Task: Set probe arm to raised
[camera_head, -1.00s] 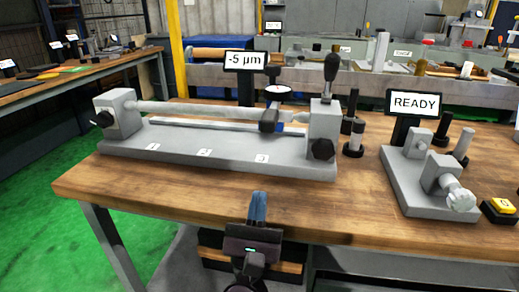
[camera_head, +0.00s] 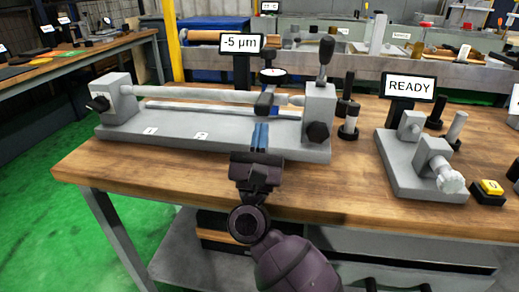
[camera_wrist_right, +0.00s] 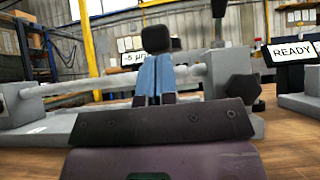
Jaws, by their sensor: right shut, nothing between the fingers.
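The grey bench fixture (camera_head: 215,147) stands on the wooden table and holds a long horizontal bar (camera_head: 205,95). A dial gauge (camera_head: 272,72) stands behind the bar. A dark block below it, which looks like the probe arm (camera_head: 264,103), sits at the bar; it also shows in the right wrist view (camera_wrist_right: 156,38). My right gripper (camera_head: 260,128) is shut and empty, with its blue fingers just in front of the dark block and over the fixture's base. In the right wrist view the fingers (camera_wrist_right: 154,77) point at the block. I cannot tell whether they touch it. My left gripper is not in view.
A black-knobbed lever (camera_head: 326,50) rises at the fixture's right end. A "-5 µm" display (camera_head: 240,44) stands behind. To the right are dark posts (camera_head: 349,122), a "READY" display (camera_head: 408,87), a second grey fixture (camera_head: 415,165) and a yellow button (camera_head: 491,187). The table's front left is clear.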

